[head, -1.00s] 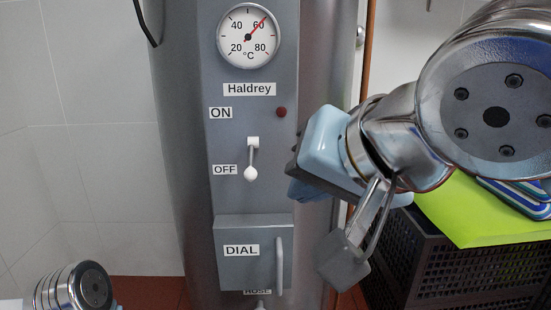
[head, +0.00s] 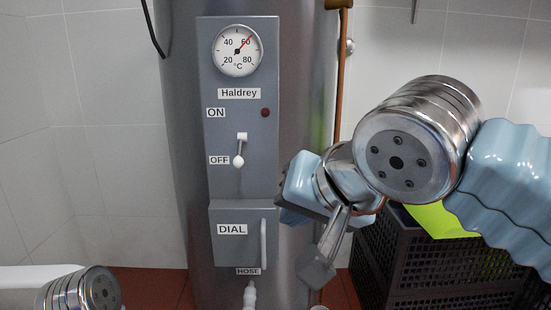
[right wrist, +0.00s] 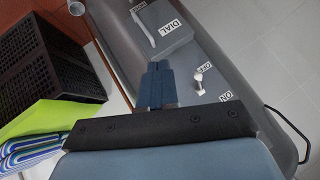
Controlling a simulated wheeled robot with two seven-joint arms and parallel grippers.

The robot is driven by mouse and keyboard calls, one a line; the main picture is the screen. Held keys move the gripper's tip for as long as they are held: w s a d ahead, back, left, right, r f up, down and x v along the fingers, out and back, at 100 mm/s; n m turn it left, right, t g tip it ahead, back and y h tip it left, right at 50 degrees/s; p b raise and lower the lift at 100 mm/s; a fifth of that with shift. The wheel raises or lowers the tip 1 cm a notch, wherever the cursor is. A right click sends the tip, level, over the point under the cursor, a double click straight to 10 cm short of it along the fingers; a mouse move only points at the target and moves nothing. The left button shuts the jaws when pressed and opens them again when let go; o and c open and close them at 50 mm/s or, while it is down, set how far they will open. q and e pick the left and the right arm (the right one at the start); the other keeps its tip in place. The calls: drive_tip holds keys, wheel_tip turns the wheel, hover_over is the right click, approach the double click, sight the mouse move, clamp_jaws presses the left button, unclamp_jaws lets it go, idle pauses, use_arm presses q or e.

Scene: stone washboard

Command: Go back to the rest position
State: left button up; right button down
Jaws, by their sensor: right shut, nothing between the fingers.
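My right gripper (head: 288,216) is in front of the right side of the grey boiler (head: 300,120), its fingers mostly hidden by its own light blue hand. The right wrist view shows the two blue fingers (right wrist: 157,86) shut together with nothing between them. They point toward the boiler, beside its panel; I cannot tell the exact gap. My left gripper is not in view; only a chrome joint of my left arm shows at the lower left.
The panel carries a gauge (head: 237,50), a white lever (head: 240,150) pointing down at OFF, a dark red lamp (head: 265,113) and a DIAL cover (head: 242,252). A black crate (head: 400,262) with a yellow-green cloth (head: 435,220) stands at right. Tiled wall is open at left.

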drive_tip(key=w+a+f+g+p, duration=0.1)
drive_tip(key=w+f, duration=0.3)
drive_tip(key=f, duration=0.6)
drive_tip(key=w+f+n+g+p, duration=0.15)
drive_tip(key=w+f, duration=0.25)
drive_tip(key=f, duration=0.6)
drive_tip(key=w+a+f+g, duration=0.15)
drive_tip(key=w+f, duration=0.25)
drive_tip(key=f, duration=0.5)
drive_tip(key=s+d+f+m+g+p, duration=0.1)
drive_tip(key=s+d+f, duration=0.2)
drive_tip(key=f, duration=0.7)
drive_tip(key=s+d+f+g, duration=0.1)
drive_tip(key=s+d+f, duration=0.2)
drive_tip(key=f, duration=0.7)
drive_tip(key=s+d+f+g+p, duration=0.1)
drive_tip(key=s+d+f, duration=0.4)
drive_tip(key=s+f, duration=0.6)
drive_tip(key=shift+s+d+f+m, duration=0.15)
drive_tip(key=shift+s+d+m, duration=0.1)
drive_tip(key=shift+s+m, duration=0.15)
drive_tip(key=shift+w, duration=0.1)
